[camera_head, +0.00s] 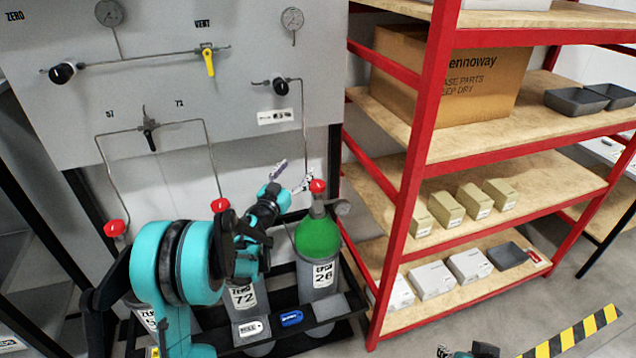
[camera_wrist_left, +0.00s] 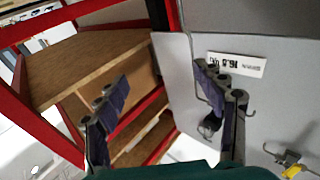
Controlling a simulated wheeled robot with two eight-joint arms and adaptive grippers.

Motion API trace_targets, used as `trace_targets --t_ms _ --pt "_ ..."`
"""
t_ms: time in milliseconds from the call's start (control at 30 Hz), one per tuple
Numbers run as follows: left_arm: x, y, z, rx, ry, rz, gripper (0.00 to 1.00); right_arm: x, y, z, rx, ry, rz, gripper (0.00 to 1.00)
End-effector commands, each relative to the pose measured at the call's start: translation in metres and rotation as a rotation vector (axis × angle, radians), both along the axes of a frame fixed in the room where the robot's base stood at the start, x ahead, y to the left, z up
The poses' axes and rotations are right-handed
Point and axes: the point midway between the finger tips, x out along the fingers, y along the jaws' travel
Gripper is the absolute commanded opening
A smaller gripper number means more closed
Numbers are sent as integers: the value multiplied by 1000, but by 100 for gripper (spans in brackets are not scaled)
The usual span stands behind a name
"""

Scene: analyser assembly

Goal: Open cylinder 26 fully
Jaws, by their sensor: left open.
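The cylinder with the green shoulder (camera_head: 318,240) stands at the right end of the rack; its label seems to read 26. A red valve knob (camera_head: 317,186) tops it, with a regulator or fitting at its right side. My left gripper (camera_head: 292,176) is open and empty, just left of and slightly above this knob. In the left wrist view its fingers (camera_wrist_left: 165,105) are spread wide with nothing between them, and the knob is not visible. A small part of my right arm or gripper shows at the bottom edge of the head view, too cut off to read.
Cylinder 72 (camera_head: 246,297) stands left of it, with its own red knob (camera_head: 220,205). The grey panel (camera_head: 180,90) with gauges and valves is behind. A red-framed shelf (camera_head: 420,130) with boxes stands close at the right. Black rack rails (camera_head: 345,290) surround the cylinders.

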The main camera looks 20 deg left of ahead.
Motion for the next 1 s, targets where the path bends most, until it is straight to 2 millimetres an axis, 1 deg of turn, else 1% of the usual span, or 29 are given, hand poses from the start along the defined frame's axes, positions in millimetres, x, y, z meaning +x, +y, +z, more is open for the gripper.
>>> trace_targets --t_ms 33,100,200,300,367,467,700,800,1000 --pt "6 -1 -22 4 15 -51 70 0 0 3 0 0 0 40" --pt "9 -6 -49 7 43 -117 70 0 0 4 0 0 0 40" --pt "10 -12 -80 6 82 -183 70 0 0 6 0 0 0 40" --pt "10 -15 -98 4 108 -218 70 0 0 6 0 0 0 40" --pt "13 -18 -103 5 115 -228 70 0 0 5 0 0 0 40" --pt "24 -23 -106 4 117 -233 70 0 0 1 0 0 0 40" --pt "61 -38 -106 5 116 -230 70 0 0 -9 0 0 0 40" --pt "72 -43 -105 5 116 -230 70 0 0 -12 0 0 0 40" --pt "81 -45 -103 4 116 -227 70 0 0 -14 0 0 0 40"
